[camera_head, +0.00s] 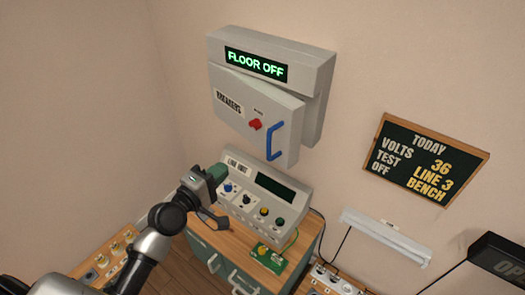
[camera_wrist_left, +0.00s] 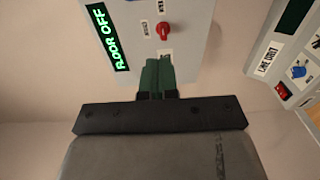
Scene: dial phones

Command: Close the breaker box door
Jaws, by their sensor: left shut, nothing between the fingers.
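The grey breaker box (camera_head: 318,112) is on the wall, with a green "FLOOR OFF" display (camera_head: 256,65) on top. Its door (camera_head: 240,118) is ajar, with a gap along the right edge. The door carries a red knob (camera_head: 255,124) and a blue handle (camera_head: 275,140). My left gripper (camera_head: 216,172) is shut and empty, below and left of the door in the head view. In the left wrist view its green fingers (camera_wrist_left: 157,74) point toward the door face (camera_wrist_left: 195,60), near the red knob (camera_wrist_left: 163,29). Contact cannot be told. My right gripper is out of view.
A grey console (camera_head: 262,207) with knobs and a dark screen stands on a wooden-topped cabinet (camera_head: 205,232) below the box. A chalkboard (camera_head: 426,161), a white lamp (camera_head: 386,238) and a dark sign (camera_head: 500,258) are to the right. The wall left of the box is clear.

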